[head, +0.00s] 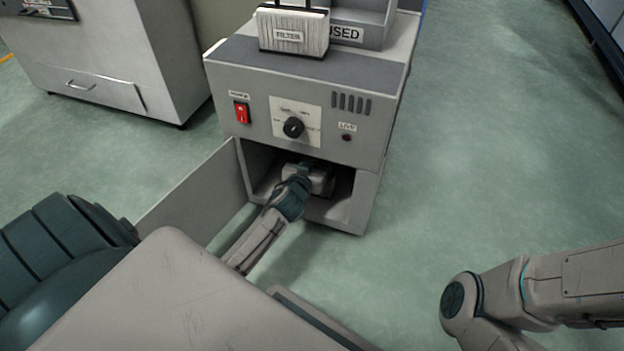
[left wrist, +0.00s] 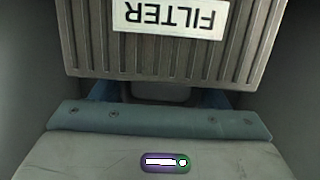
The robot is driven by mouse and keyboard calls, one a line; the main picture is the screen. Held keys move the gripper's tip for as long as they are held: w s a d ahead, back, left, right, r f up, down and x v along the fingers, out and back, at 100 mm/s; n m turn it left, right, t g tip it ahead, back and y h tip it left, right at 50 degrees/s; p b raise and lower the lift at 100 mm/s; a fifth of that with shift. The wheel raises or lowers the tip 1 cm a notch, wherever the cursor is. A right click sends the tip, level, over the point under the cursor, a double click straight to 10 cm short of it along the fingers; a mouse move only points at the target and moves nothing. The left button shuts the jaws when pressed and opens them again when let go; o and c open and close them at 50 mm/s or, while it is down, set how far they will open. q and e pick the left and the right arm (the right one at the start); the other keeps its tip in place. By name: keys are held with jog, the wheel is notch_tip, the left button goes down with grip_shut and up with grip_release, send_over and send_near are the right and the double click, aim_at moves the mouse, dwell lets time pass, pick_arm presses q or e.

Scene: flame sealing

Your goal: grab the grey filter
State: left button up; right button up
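A grey ribbed filter (head: 321,182) sits inside the open lower compartment of the machine. It fills the top of the left wrist view (left wrist: 170,55), its FILTER label upside down there. My left gripper (head: 301,170) reaches into the compartment and is right up at the filter's near side. In the left wrist view my left gripper (left wrist: 162,97) shows blue fingers standing apart on either side of a pale handle-like part. A dark gap shows beside that part, and the fingertips are hidden under the filter. My right arm shows at the right, with its gripper out of view.
The machine (head: 260,72) has a red switch (head: 242,112) and a dial (head: 293,127). Its door (head: 195,195) stands open to the left. A whitish filter (head: 292,30) stands on top beside a USED bin (head: 358,18). A cabinet (head: 125,60) stands left. Floor at right is clear.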

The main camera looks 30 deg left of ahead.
pick_arm(q)
jog(key=c, duration=0.9)
jog(key=shift+r, duration=0.1)
